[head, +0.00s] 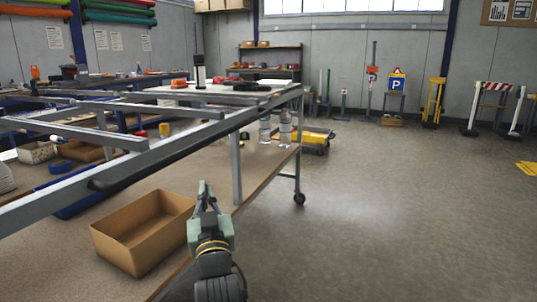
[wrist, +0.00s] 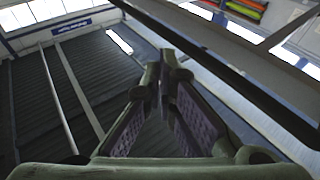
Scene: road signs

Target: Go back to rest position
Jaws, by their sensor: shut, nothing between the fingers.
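My gripper (head: 207,192) is in the lower middle of the head view, pointing upward, just right of an open cardboard box. Its two fingers are closed together with nothing between them. In the wrist view the gripper (wrist: 163,68) shows its dark padded fingers meeting at the tips, aimed up toward the ceiling and wall.
The open cardboard box (head: 128,259) stands on the brown tabletop (head: 262,172) beside my gripper. A grey metal frame (head: 160,150) crosses above that table, close to my gripper. Two clear bottles (head: 285,128) stand near the table's far end. The floor (head: 400,200) on the right is clear.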

